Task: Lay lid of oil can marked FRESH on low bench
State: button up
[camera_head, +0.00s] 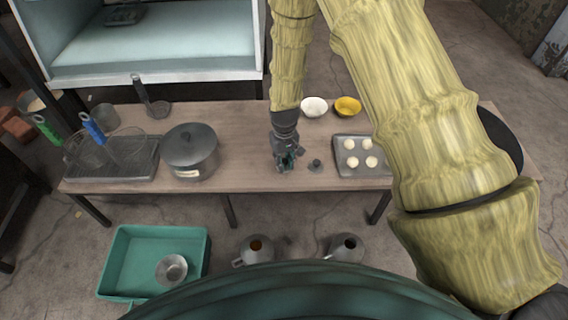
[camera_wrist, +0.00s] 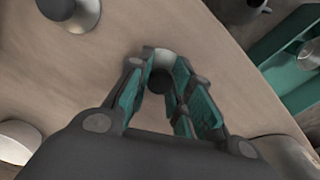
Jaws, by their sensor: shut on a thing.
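My gripper (camera_head: 287,163) is over the front part of the low wooden bench (camera_head: 240,165). In the wrist view, its teal fingers (camera_wrist: 162,90) are shut on a small grey lid (camera_wrist: 162,58) by its dark knob. The lid is at or just above the bench top; I cannot tell whether it touches. A second small dark lid (camera_head: 316,165) lies on the bench right of my gripper and also shows in the wrist view (camera_wrist: 72,10). No FRESH mark is readable.
A lidded pot (camera_head: 190,152) stands left of my gripper, and a tray of buns (camera_head: 360,172) right of it. White (camera_head: 314,107) and yellow (camera_head: 347,106) bowls stand behind. A teal crate (camera_head: 118,265) is on the floor. Bench between pot and gripper is clear.

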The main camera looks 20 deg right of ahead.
aim_at(284, 161)
jog(key=shift+f, duration=0.15)
jog(key=o, duration=0.9)
jog(key=shift+o, duration=0.2)
notch_tip(284, 161, up, 12)
jog(key=p, duration=0.4)
jog(key=s+d+f, duration=0.2)
jog(key=s+f, duration=1.1)
jog(key=s, duration=0.2)
jog(key=s+f+m, duration=0.1)
jog(key=s+f, duration=0.1)
jog(key=s, duration=0.8)
jog(key=s+d+f, duration=0.1)
jog(key=s+f, duration=0.2)
jog(key=s, duration=0.8)
jog(key=shift+s+d+m, duration=0.15)
jog(key=shift+s+m, duration=0.05)
jog(key=shift+m, duration=0.2)
